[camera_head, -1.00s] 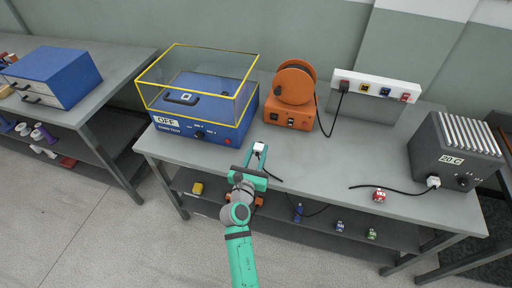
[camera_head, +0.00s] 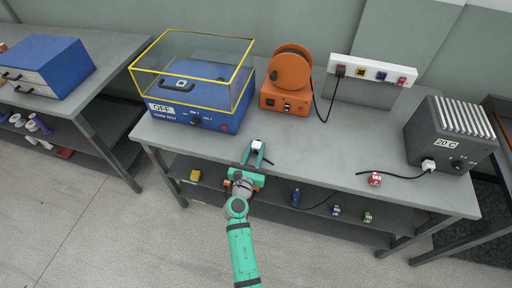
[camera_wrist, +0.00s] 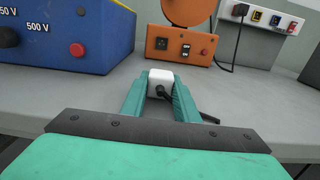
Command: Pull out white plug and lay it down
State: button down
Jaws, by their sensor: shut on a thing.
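My gripper (camera_head: 257,152) is shut on a white plug (camera_wrist: 160,78) with a black cable. In the head view the white plug (camera_head: 257,146) is between the fingertips near the bench's front edge. In the wrist view it is apart from the orange unit (camera_wrist: 180,46), with bench top showing between them. Whether it touches the bench top is unclear. A second white plug (camera_head: 428,165) sits at the front of the grey heater (camera_head: 450,135) marked 20 C, also with a black cable.
The blue tester (camera_head: 195,110) with a yellow-framed clear cover stands left of the orange unit (camera_head: 287,98). A red-and-white tag (camera_head: 375,179) lies near the heater. The middle of the bench top (camera_head: 335,145) is clear.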

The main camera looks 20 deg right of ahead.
jog(key=c, duration=1.3)
grip_release()
jog(key=v, duration=1)
jog(key=shift+s+a, duration=0.25)
jog(key=shift+s, duration=0.1)
